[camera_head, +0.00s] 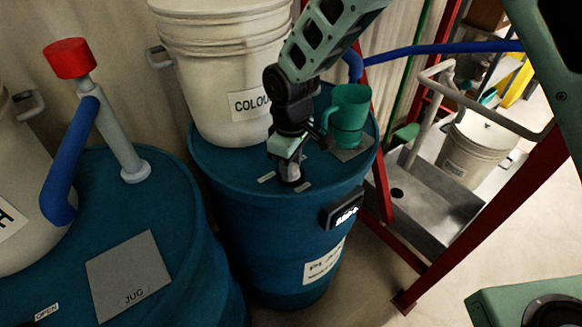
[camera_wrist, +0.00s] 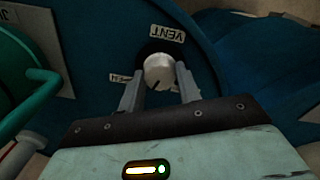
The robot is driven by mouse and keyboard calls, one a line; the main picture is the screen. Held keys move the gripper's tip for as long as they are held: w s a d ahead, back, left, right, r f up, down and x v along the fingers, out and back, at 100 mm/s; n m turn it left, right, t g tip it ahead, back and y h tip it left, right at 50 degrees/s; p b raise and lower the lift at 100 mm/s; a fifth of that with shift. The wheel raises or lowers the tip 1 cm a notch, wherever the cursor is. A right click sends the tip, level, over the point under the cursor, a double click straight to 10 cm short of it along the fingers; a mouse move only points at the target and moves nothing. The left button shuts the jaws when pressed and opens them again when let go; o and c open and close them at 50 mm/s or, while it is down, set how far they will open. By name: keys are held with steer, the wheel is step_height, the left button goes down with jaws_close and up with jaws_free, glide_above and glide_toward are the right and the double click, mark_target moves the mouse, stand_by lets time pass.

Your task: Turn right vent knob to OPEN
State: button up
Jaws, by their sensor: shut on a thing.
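The right vent knob (camera_wrist: 158,71) is round and pale, with a dark mark on its rim, on top of the right blue drum (camera_head: 230,185). My gripper (camera_wrist: 158,78) has one finger on each side of the knob and is shut on it. A VENT label (camera_wrist: 167,33) lies beyond the knob, upside down in the wrist view. A second small label (camera_wrist: 120,77) at the left is partly hidden by a finger and not fully readable. In the head view my gripper (camera_head: 290,178) points down at the drum top and mostly hides the knob.
A green jug (camera_head: 349,108) stands on a grey plate behind my gripper. A white COLOUR bucket (camera_head: 220,75) stands on the same drum. A dark display box (camera_head: 342,208) is on the drum's side. The left drum (camera_head: 185,250) bears a JUG plate (camera_head: 125,265). Red frame posts (camera_head: 480,215) stand at right.

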steer(key=m+b, duration=0.1)
steer(key=m, duration=0.3)
steer(key=shift+m, duration=0.4)
steer(key=shift+r, duration=0.1)
stand_by(0.3)
steer(key=o, duration=1)
step_height(320, 180, up, 17)
steer(key=b, duration=0.3)
steer(key=shift+r+b, duration=0.2)
steer(key=shift+b, duration=0.2)
